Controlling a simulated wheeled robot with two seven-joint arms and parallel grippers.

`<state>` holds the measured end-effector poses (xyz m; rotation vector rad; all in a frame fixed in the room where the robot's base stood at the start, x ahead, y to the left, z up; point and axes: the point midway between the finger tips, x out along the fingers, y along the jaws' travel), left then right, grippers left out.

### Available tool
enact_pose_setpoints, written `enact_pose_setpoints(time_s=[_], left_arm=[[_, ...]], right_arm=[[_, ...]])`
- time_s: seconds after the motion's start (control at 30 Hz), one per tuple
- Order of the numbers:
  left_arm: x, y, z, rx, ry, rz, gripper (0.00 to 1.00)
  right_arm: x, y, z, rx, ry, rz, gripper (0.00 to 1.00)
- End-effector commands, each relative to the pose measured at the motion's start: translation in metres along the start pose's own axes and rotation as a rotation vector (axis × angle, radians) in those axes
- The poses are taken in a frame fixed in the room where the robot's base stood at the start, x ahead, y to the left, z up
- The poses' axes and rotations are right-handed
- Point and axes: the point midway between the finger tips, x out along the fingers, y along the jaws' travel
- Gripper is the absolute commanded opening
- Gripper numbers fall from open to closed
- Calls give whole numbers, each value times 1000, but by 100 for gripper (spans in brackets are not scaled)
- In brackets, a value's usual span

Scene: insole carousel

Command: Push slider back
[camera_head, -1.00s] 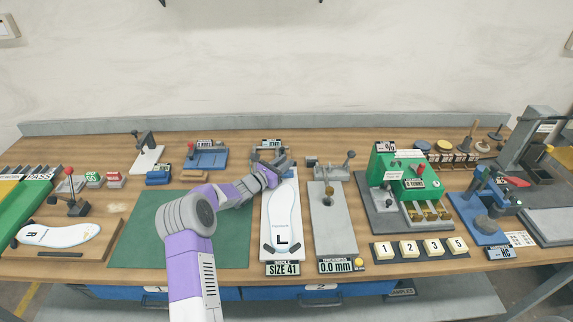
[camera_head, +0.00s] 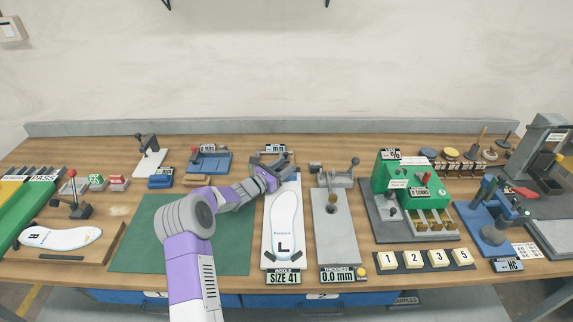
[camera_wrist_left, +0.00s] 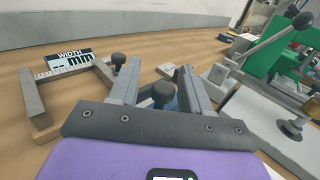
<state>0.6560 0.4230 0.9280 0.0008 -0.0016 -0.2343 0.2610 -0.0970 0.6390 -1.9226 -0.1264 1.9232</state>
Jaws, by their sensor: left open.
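The white size gauge (camera_head: 270,250) holds a white insole (camera_head: 285,228) marked L, with a "SIZE 41" display at its near end. My left gripper (camera_head: 283,168) is at the far end of this gauge, low over it, and hides most of the slider area there. In the left wrist view my left gripper (camera_wrist_left: 160,85) is open. My right gripper is not in view.
The width gauge (camera_wrist_left: 38,100), a frame with its own dark knob (camera_wrist_left: 118,58), stands just beyond my left gripper. The grey thickness gauge (camera_head: 335,235) with its lever is close on the right. A green mat (camera_head: 150,250) lies clear to the left.

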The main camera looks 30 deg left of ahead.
Motion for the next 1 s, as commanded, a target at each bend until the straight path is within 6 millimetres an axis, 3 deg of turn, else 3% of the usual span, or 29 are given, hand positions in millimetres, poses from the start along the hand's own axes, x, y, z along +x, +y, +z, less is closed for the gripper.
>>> enact_pose_setpoints(time_s=[0.2, 0.4, 1.0], left_arm=[[-37, 1, 3, -1, -1, 4, 48], [-58, 1, 3, 1, -3, 2, 48], [-60, 0, 3, 1, -4, 1, 48]], right_arm=[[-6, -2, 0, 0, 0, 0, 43], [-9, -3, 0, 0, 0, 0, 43], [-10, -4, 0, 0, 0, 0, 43]])
